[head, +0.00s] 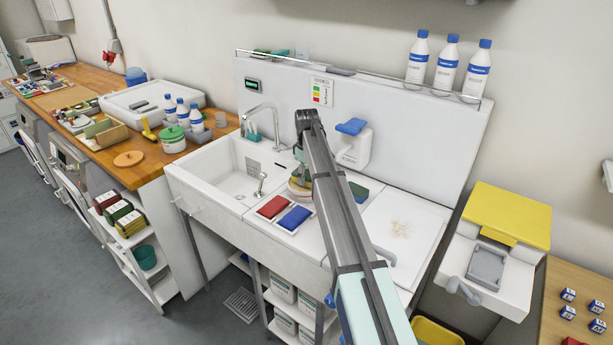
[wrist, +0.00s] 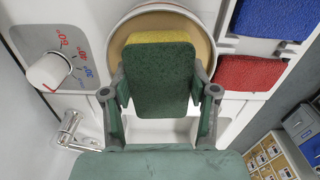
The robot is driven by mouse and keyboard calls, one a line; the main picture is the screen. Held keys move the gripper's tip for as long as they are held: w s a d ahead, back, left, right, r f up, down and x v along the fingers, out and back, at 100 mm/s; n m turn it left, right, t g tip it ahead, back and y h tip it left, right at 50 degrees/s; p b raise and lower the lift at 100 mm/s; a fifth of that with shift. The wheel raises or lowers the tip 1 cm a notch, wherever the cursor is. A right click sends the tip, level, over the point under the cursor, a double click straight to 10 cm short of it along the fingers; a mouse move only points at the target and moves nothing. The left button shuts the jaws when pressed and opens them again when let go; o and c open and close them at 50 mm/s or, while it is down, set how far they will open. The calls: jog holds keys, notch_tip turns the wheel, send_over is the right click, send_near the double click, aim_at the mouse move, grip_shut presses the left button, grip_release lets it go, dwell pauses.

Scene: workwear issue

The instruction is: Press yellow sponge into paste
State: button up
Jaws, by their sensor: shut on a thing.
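My gripper (wrist: 158,88) is shut on the yellow sponge (wrist: 158,36), with one finger at each side. The sponge has a dark green scouring face towards the wrist camera, and its yellow part shows along the far edge. It is over the round tub of beige paste (wrist: 160,18), overlapping the opening. I cannot tell whether the sponge touches the paste. In the head view the tub (head: 299,190) stands on the sink unit, partly hidden by my arm, which also hides most of the gripper and the sponge.
Red (head: 271,207) and blue (head: 294,217) pads lie in white trays close to the tub. A dark green pad (head: 358,192) lies to its right. The sink basin (head: 232,180) and tap (head: 262,115) are to the left. A white dispenser (head: 355,148) hangs behind.

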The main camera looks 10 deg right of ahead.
aim_at(307, 175)
jog(key=shift+f, duration=0.5)
dwell(0.4)
jog(key=shift+r, duration=0.15)
dwell(0.4)
jog(key=shift+r+p, duration=1.6)
jog(key=shift+r, duration=1.8)
jog(key=shift+m, duration=0.4)
jog(key=shift+s+f+m, duration=0.1)
jog(key=shift+s+m, duration=0.3)
jog(key=shift+m, duration=0.1)
jog(key=s+f+m+b, duration=0.2)
jog(key=s+m+b, duration=0.2)
jog(key=s, duration=2)
jog(key=m, duration=0.3)
jog(key=shift+a+f+m+b, duration=0.25)
jog(key=shift+f+m+b, duration=0.1)
jog(key=shift+m, duration=0.05)
